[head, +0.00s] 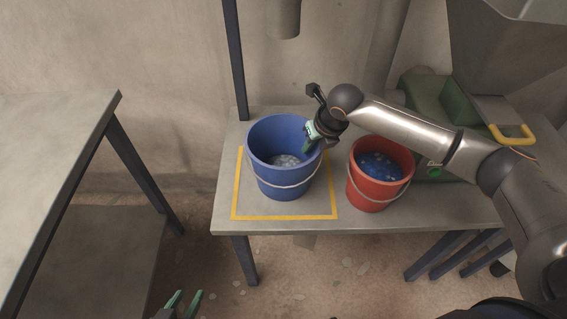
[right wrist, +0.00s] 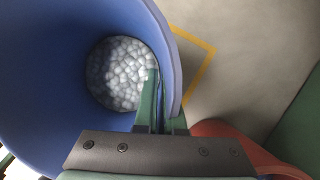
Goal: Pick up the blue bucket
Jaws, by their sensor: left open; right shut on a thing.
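The blue bucket (head: 284,182) stands upright on the table inside a yellow square outline, with pale grey lumps (head: 283,161) at its bottom. In the right wrist view the bucket's inner wall (right wrist: 60,60) fills the left side, with the lumps (right wrist: 121,73) below. My right gripper (head: 311,146) is at the bucket's right rim, one finger inside and one outside, shut on the rim. It also shows in the right wrist view (right wrist: 160,108). My left gripper (head: 184,304) is open and empty at the bottom edge of the head view, well away from the bucket.
A red bucket (head: 376,188) with blue pieces in it stands just right of the blue one, under my right arm. A green machine (head: 428,95) with a yellow handle (head: 511,134) is behind it. Another table (head: 60,120) stands at left, with a floor gap between.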

